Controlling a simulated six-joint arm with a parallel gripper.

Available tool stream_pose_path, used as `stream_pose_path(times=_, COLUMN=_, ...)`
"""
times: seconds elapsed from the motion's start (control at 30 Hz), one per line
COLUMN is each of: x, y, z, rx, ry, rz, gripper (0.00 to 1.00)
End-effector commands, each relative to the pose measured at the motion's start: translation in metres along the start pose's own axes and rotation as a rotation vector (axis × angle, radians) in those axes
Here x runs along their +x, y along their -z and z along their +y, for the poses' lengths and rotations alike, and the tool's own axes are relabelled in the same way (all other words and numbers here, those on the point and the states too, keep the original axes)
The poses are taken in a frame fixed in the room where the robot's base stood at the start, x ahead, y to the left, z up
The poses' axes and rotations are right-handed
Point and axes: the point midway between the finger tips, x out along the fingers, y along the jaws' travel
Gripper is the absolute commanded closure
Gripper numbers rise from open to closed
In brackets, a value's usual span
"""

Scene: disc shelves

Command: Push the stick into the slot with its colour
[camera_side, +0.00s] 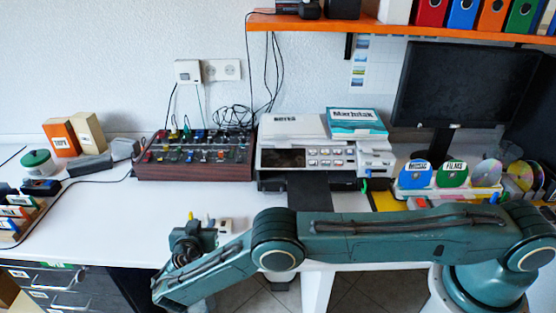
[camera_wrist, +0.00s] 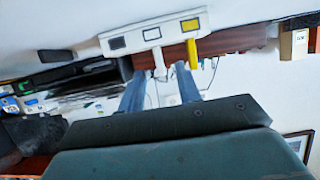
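A small white block with slots (camera_side: 225,224) lies near the front edge of the white desk. In the wrist view, which looks upside down, the block (camera_wrist: 130,42) carries dark, white and yellow labels. A white stick (camera_wrist: 158,62) and a yellow stick (camera_wrist: 192,52) project from it beside their like-coloured labels; how deep they sit I cannot tell. In the side view the yellow stick (camera_side: 190,215) and white stick (camera_side: 206,217) show just behind my wrist. My arm hides part of the block in the side view.
A mixer-like box with knobs (camera_side: 195,158) and a grey printer-like machine (camera_side: 300,150) stand behind. A disc rack (camera_side: 450,192) and monitor (camera_side: 455,85) are at the right. A file rack (camera_side: 20,218) is at the far left. The desk left of my wrist is clear.

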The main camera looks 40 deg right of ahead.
Motion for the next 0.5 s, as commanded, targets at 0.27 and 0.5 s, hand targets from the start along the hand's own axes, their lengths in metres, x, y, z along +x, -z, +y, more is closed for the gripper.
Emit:
stream_pose_path(times=0.27, x=-0.05, y=0.0, z=-0.001, rx=0.0, ry=0.002, rz=0.0, gripper=0.66)
stream_pose_path(times=0.5, x=-0.08, y=0.0, z=-0.001, rx=0.001, ry=0.002, rz=0.0, gripper=0.66)
